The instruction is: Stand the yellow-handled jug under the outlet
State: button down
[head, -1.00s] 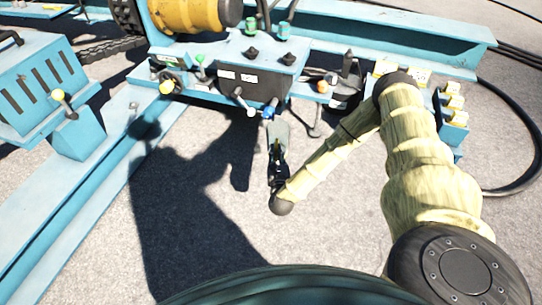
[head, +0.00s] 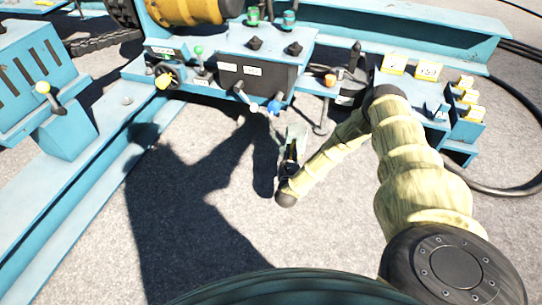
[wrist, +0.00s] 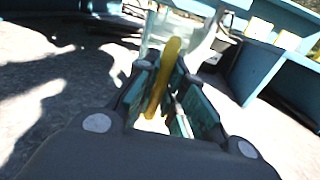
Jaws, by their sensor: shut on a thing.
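The jug (wrist: 183,42) is clear and see-through, and its yellow handle (wrist: 165,70) lies between my fingers in the wrist view. My gripper (wrist: 163,92) is shut on that handle. In the head view my gripper (head: 291,152) hangs over the pavement in front of the blue machine, with the pale jug (head: 297,131) just beyond it. The jug is off the ground, but its base and any tilt are hard to make out. I cannot tell which part is the outlet.
The blue machine (head: 330,52) spans the back, with a yellow drum (head: 190,10). Yellow-labelled blocks (head: 428,72) stand on its right end. A long blue beam (head: 80,190) runs along the left. A black hose (head: 505,190) curves at right. The pavement in front is clear.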

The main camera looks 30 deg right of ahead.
jog(key=shift+w+a+f+b, duration=0.7)
jog(key=shift+w+a+b, duration=0.2)
jog(key=shift+w, duration=0.35)
jog(key=shift+w+a+f+b, duration=0.8)
jog(key=shift+w+b, duration=0.25)
jog(key=shift+w, duration=0.25)
jog(key=shift+w+a+f+b, duration=0.6)
jog(key=shift+w+a+b, duration=0.35)
jog(key=shift+w, duration=0.3)
jog(key=shift+f, duration=0.15)
jog(key=c, duration=1.5)
grip_release()
jog(key=shift+r, duration=0.25)
jog(key=p+v, duration=0.5)
jog(key=v, duration=0.5)
jog(key=shift+s+a, duration=0.15)
jog(key=shift+s, duration=0.05)
jog(key=shift+p+v, duration=0.4)
jog(key=shift+v, duration=0.35)
